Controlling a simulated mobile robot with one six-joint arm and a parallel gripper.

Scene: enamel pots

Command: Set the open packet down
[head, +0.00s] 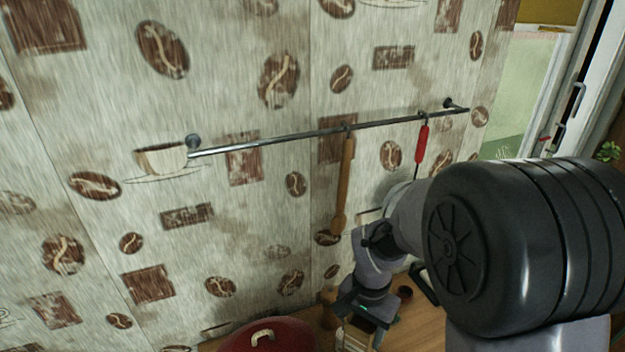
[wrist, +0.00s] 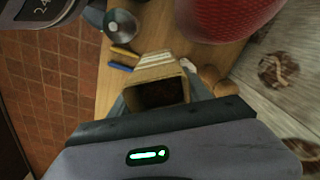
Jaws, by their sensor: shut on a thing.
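The open packet (wrist: 158,66) is pale with cream stripes, and its open mouth with dark brown contents faces the wrist camera. My gripper (wrist: 160,92) is shut on the packet, with a grey finger on each side of it. In the head view my gripper (head: 362,316) points down near the bottom edge, with a small part of the packet (head: 355,337) below it. The packet is over the wooden worktop (wrist: 222,55); I cannot tell whether its base touches the wood.
A red pot (wrist: 228,14) stands close to the packet; its lid (head: 268,336) shows in the head view. A round metal object (wrist: 122,24), a yellow piece (wrist: 124,50) and a blue piece (wrist: 120,67) lie nearby. Brown rounded objects (wrist: 212,79) are beside the packet. A wall rail (head: 300,139) holds utensils.

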